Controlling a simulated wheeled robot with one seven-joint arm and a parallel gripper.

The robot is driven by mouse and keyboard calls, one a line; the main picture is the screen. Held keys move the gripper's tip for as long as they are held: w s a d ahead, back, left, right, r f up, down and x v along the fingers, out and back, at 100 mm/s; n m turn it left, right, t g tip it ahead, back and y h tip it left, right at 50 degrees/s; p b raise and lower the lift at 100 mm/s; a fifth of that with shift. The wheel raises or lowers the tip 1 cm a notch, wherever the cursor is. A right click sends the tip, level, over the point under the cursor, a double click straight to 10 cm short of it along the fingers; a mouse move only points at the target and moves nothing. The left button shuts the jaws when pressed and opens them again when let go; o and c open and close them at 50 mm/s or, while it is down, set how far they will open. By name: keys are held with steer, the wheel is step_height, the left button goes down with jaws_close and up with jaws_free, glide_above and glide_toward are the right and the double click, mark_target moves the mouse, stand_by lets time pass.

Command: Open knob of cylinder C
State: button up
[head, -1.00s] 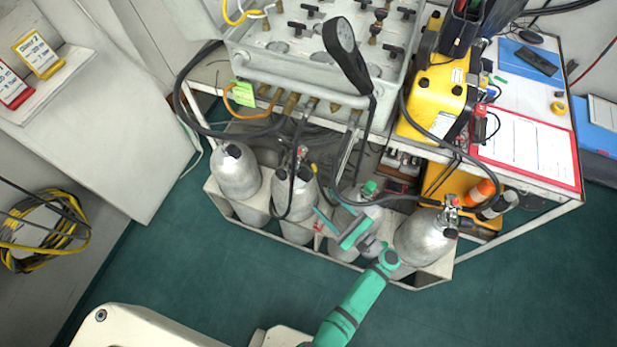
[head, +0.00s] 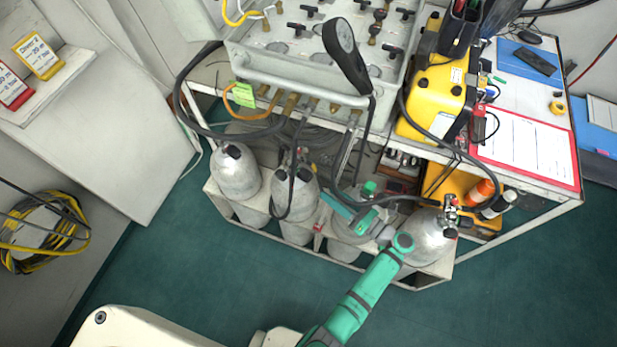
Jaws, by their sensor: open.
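Several silver gas cylinders stand in a row in the rack under the bench. The third from the left (head: 345,250) is partly hidden by my gripper and has a green knob (head: 369,188) near its top. No letters on the cylinders are readable, so I cannot confirm which is cylinder C. My green gripper (head: 348,208) is open, over the top of this third cylinder, just below and left of the green knob in the picture. I cannot tell whether its fingers touch anything.
Neighbouring cylinders stand at left (head: 236,175), second (head: 294,192) and right (head: 428,238). Black hoses (head: 385,197) loop close to my gripper. The air panel (head: 290,50) and a yellow case (head: 435,95) are above on the bench. The green floor (head: 200,270) in front is clear.

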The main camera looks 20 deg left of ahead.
mark_target(310, 179)
steer(key=x, duration=1.1)
steer(key=shift+s, duration=0.1)
steer(key=c, duration=1)
